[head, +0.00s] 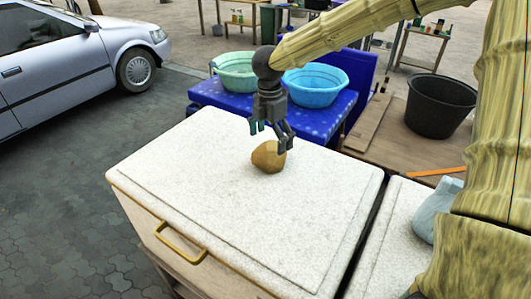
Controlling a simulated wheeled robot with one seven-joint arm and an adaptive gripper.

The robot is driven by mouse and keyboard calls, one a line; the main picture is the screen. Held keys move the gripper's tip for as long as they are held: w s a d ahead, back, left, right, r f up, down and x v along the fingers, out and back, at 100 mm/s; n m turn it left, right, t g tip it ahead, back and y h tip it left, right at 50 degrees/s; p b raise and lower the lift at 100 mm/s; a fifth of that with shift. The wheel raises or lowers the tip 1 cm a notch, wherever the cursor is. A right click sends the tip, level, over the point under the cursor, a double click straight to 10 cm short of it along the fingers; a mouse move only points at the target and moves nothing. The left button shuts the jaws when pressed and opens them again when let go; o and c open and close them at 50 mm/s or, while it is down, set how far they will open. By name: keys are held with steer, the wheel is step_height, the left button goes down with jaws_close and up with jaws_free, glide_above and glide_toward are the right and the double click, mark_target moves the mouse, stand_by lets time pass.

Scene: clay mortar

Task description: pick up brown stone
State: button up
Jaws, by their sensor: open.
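A brown stone (268,157), rounded and faceted, sits on the white speckled top of a chest-like cabinet (190,190). My gripper (271,134) hangs from above, just over and slightly behind the stone in the head view. Its dark fingers point down and are open. One finger overlaps the stone's upper right edge in the picture; I cannot tell if it touches. Nothing is held.
Behind stand a green basin (236,72) and a blue basin (314,88) on a blue table (222,98). A black bucket (437,106) stands at right on a wooden surface. A pale blue object (437,210) lies at lower right. The white top around the stone is clear.

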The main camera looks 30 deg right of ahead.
mark_target(273, 147)
steer(key=shift+s+d+f, duration=0.25)
steer(key=shift+s+d, duration=0.1)
steer(key=shift+s, duration=0.25)
steer(key=shift+d+f, duration=0.2)
steer(key=shift+f, duration=0.05)
steer(key=w+f, duration=0.1)
steer(key=w+f+p, duration=0.1)
steer(key=f, duration=0.1)
steer(key=shift+w+a, duration=0.3)
steer(key=shift+w, duration=0.05)
steer(key=shift+s+d+f+p, duration=0.15)
steer(key=shift+s+f+p, duration=0.5)
steer(key=shift+s+f, duration=0.3)
steer(key=shift+w+f, duration=0.4)
steer(key=shift+f, duration=0.45)
steer(key=shift+w+f, duration=0.15)
steer(key=shift+s+r, duration=0.2)
steer(key=shift+s, duration=0.15)
steer(key=shift+c, duration=1.2)
steer(key=shift+w+f, duration=0.1)
steer(key=shift+w, duration=0.1)
steer(key=c, duration=1.8)
